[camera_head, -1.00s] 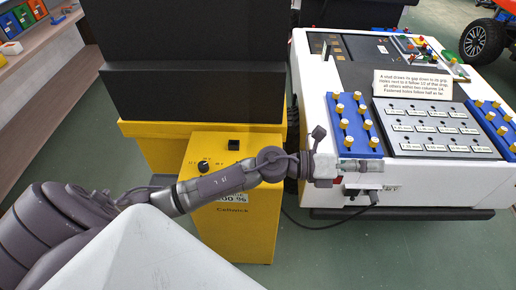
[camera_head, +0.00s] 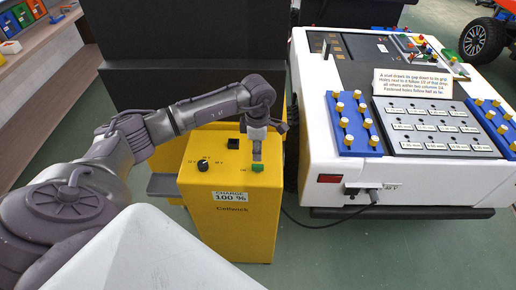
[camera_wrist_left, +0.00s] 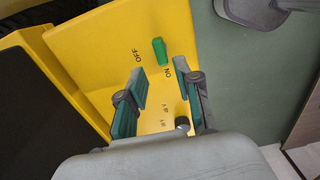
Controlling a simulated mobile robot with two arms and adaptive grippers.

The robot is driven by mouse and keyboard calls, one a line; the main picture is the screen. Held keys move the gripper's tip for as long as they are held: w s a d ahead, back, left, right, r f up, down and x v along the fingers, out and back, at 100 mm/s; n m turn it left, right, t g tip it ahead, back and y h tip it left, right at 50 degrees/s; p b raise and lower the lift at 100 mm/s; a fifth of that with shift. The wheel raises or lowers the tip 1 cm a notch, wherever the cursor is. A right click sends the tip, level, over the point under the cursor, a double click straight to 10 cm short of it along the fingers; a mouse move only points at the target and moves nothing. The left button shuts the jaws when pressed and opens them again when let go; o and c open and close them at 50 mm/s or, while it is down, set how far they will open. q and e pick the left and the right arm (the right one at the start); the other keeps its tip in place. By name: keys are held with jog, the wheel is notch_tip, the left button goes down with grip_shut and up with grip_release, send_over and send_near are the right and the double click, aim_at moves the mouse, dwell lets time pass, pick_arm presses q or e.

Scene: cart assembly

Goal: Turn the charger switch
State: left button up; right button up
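The charger (camera_head: 230,235) is a yellow box marked Cellwick with a "CHARGE 100 %" label. Its green switch (camera_head: 257,168) sits at the right of its top face. The switch also shows in the left wrist view (camera_wrist_left: 160,51), between the words OFF and ON. My left gripper (camera_head: 257,158) points down over the switch. In the left wrist view its two fingers (camera_wrist_left: 160,70) are apart, with nothing held between them. The switch lies just beyond the fingertips; I cannot tell whether they touch it. My right gripper is not in view.
A black knob (camera_head: 203,165) and a black square piece (camera_head: 233,143) are on the charger top. A white cart (camera_head: 318,170) with blue peg racks stands at the right, its front plug (camera_head: 352,190) trailing a cable to the charger. Green floor is open in front.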

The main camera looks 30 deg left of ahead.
aim_at(258, 165)
pick_arm(q)
notch_tip(258, 165, down, 7)
jog(key=b, duration=0.5)
jog(key=shift+f, duration=0.2)
jog(key=shift+r, duration=0.15)
grip_shut()
jog(key=m, duration=1.7)
jog(key=shift+c, duration=1.5)
grip_release()
jog(key=shift+m, duration=0.5)
jog(key=o, duration=0.5)
